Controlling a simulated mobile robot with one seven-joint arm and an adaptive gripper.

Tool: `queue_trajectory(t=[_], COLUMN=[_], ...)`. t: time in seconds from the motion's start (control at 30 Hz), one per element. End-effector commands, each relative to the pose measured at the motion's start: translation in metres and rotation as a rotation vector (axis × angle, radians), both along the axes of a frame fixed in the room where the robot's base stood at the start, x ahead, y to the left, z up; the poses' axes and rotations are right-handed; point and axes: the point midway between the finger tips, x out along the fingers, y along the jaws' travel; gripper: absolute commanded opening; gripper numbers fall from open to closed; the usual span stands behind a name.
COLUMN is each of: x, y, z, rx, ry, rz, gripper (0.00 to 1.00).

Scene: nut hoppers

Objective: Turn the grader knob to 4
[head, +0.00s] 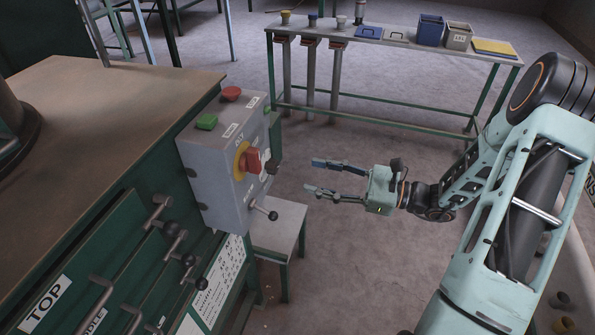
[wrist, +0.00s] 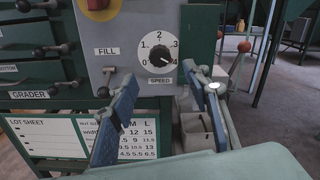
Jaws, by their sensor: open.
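A dial knob (wrist: 160,56), black on a white round scale marked 0 to 4, is on the grey control box (head: 215,170). The label under it reads SPEED; a GRADER label (wrist: 30,94) is on the green front at left. The knob's pointer seems turned to the lower right; its exact setting is too small to tell. In the head view the knob (head: 273,166) is seen from the side. My gripper (head: 312,175) is open and empty, right of the box and apart from it. In the wrist view its fingers (wrist: 162,78) are spread below the dial.
A black-tipped lever (head: 263,209) sticks out below the knob, and a red-and-yellow switch (head: 249,160) sits left of it. A small stool (head: 283,222) stands below. A bench (head: 395,42) with bins stands behind. The floor around my gripper is clear.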

Motion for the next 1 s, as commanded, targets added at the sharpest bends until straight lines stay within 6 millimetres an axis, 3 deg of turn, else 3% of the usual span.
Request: queue_trajectory(t=[0.1, 0.23, 0.8, 0.87, 1.0], x=[-0.006, -0.009, -0.012, -0.017, -0.048], y=[-0.017, -0.026, -0.027, -0.024, -0.017], z=[0.000, 0.000, -0.001, -0.006, -0.031], rx=[0.000, -0.001, -0.012, -0.049, -0.277], ry=[0.000, 0.000, 0.001, 0.004, 0.011], rz=[-0.002, 0.000, 0.010, 0.038, 0.193], gripper=[0.44, 0.44, 0.44, 0.44, 0.44])
